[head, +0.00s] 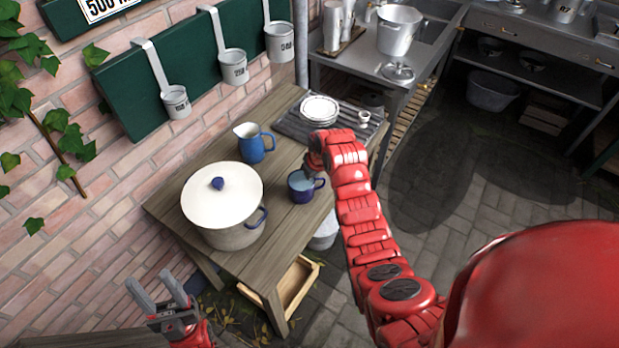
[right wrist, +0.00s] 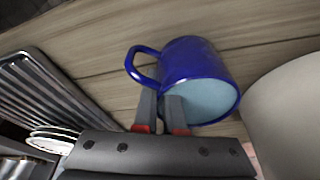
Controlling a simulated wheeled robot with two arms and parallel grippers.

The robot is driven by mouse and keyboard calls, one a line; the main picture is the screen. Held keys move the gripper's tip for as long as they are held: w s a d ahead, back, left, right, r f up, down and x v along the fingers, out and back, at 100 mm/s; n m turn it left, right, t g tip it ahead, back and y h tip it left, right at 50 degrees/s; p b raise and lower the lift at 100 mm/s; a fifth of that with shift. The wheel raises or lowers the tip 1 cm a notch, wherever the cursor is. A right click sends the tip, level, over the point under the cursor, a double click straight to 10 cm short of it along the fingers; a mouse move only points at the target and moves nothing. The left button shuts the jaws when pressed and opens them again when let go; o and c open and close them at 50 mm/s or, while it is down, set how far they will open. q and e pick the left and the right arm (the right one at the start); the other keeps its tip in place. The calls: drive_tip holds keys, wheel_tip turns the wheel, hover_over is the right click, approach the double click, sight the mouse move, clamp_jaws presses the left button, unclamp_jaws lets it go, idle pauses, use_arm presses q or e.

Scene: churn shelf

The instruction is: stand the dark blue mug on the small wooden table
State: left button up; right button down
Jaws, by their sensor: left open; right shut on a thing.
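The dark blue mug (head: 299,190) is at the right edge of the plank-topped wooden table (head: 185,180), its opening up and light blue inside. I cannot tell whether it touches the top. My right gripper (head: 313,163) is shut on the mug's wall near the rim; in the head view its fingers are mostly hidden. The right wrist view shows the mug (right wrist: 205,70) close, with one finger inside and one outside, beside the handle. My left gripper (head: 150,284) is open and empty, low at the left, apart from the table.
A lidded cream pot (head: 222,205) stands left of the mug, and a blue jug (head: 254,148) behind it. Plates (head: 319,109) and a small cup sit on a slatted rack (head: 290,127) at the back. Another wooden surface (head: 95,341) shows at the bottom left.

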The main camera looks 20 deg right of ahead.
drive_tip(key=c, duration=1)
unclamp_jaws()
